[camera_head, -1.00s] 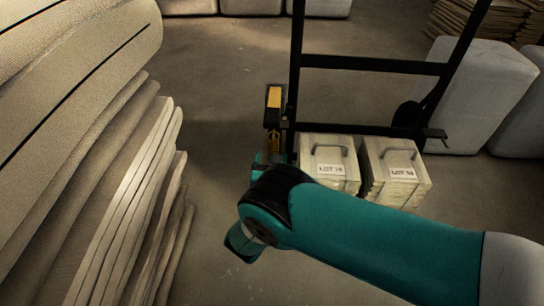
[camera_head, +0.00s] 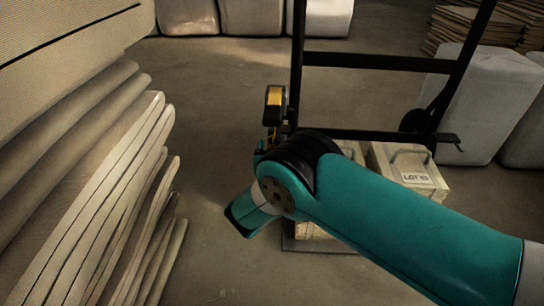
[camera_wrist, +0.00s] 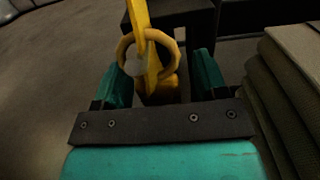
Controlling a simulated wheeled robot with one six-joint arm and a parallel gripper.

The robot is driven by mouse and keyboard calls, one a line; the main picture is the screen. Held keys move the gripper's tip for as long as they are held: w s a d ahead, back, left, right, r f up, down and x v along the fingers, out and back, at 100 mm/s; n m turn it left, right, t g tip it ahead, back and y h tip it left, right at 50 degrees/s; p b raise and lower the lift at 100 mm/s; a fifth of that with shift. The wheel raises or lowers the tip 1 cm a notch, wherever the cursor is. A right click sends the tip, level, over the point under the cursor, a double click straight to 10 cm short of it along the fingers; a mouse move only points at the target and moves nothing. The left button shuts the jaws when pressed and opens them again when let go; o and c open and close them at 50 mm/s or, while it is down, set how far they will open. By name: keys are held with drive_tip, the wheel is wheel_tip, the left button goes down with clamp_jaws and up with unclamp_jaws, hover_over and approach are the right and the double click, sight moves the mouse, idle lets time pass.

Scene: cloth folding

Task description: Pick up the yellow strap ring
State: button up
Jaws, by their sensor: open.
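The yellow strap ring (camera_wrist: 124,47) hangs in the wrist view with a yellow strap (camera_wrist: 142,22) running through it. In the head view the yellow strap piece (camera_head: 275,96) hangs at the black cart frame's left post. The ring is too small to make out there, and my arm hides most of the gripper.
The black cart frame (camera_head: 376,63) stands right of the strap, with labelled pale crates (camera_head: 415,176) on its base, partly behind my arm. A tall stack of folded cloth (camera_head: 110,200) fills the left. Grey wrapped bales (camera_head: 475,100) stand at the right. Floor between stack and cart is clear.

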drive_tip(key=c, duration=1)
drive_tip(key=shift+r, duration=0.1)
drive_tip(key=shift+c, duration=0.2)
drive_tip(key=s+r+p, duration=0.1)
drive_tip(key=s+p, duration=1.7)
drive_tip(key=p, duration=0.7)
drive_tip(key=shift+a, duration=0.35)
